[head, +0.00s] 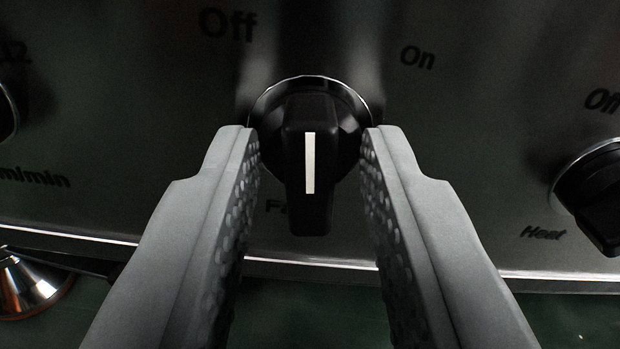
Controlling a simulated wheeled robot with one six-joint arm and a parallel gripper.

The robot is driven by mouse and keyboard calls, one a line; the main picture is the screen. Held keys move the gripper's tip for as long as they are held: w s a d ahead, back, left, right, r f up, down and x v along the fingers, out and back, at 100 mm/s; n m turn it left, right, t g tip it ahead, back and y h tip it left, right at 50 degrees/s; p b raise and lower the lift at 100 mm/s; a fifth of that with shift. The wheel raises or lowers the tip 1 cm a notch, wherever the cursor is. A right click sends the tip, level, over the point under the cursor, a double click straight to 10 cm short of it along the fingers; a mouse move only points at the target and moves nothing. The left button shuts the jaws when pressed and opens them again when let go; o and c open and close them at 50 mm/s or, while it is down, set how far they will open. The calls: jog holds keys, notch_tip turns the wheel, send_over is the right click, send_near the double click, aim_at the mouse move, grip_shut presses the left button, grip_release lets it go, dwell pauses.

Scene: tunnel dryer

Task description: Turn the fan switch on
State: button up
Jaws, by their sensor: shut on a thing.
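The fan switch (318,215) is a black rotary knob with a white line on its grip, set in a metal ring on the panel. Its white line stands upright in the picture, between the "Off" label (227,25) at upper left and the "On" label (418,57) at upper right. The label below it is mostly hidden by the knob and my left finger; "Fa" shows. My gripper (310,152) is shut on the fan switch, with one grey, dimpled finger at each side of it.
The dark metal panel (480,150) fills the background. A "Heat" knob (603,190) is at the right edge, and another knob (5,110) is at the left edge above "m/min". The panel's lower edge (310,263) runs below, with a shiny round metal part (30,285) at lower left.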

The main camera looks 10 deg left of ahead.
jog(key=m, duration=0.4)
jog(key=shift+m, duration=2.9)
jog(key=o, duration=0.6)
jog(key=v, duration=1.7)
jog(key=shift+s+d, duration=0.15)
jog(key=shift+s, duration=0.05)
